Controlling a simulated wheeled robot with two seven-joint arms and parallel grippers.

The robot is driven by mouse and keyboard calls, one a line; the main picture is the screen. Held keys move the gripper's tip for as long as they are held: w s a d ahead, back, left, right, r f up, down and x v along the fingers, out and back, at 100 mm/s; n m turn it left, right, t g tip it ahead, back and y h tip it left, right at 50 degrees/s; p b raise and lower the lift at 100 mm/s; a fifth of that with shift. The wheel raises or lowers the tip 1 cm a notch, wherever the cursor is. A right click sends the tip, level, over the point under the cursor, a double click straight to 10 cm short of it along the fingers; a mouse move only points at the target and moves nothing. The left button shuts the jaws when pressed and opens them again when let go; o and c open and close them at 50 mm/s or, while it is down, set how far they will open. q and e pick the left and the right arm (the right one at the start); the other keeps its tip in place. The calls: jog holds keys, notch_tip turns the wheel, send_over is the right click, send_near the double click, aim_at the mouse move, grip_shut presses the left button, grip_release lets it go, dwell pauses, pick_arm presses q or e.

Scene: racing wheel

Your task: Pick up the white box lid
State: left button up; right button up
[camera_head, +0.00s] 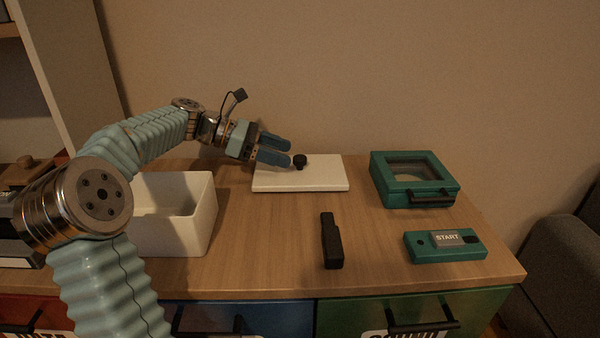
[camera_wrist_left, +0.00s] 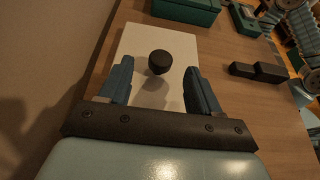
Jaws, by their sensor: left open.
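The white box lid (camera_head: 315,179) lies flat on the table, with a round black knob (camera_head: 300,161) on top. The lid also shows in the left wrist view (camera_wrist_left: 139,45), with its knob (camera_wrist_left: 160,62) just beyond and between the fingertips. My left gripper (camera_head: 286,151) is open and empty, low over the lid's left part, with its fingers pointing at the knob. The same gripper shows in the left wrist view (camera_wrist_left: 159,78). The open white box (camera_head: 200,224) stands at the left, partly hidden behind my left arm. My right gripper is not clearly in view.
A green case with a window (camera_head: 376,185) stands right of the lid. A green START device (camera_head: 446,246) and a black bar-shaped object (camera_head: 331,241) lie nearer the front. The wooden table (camera_head: 270,245) is bare between box and black object. A wall rises behind.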

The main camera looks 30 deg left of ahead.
aim_at(300, 167)
pick_arm(q)
jog(key=shift+x, duration=1.45)
jog(key=c, duration=1.1)
grip_shut()
jog(key=shift+r, duration=0.15)
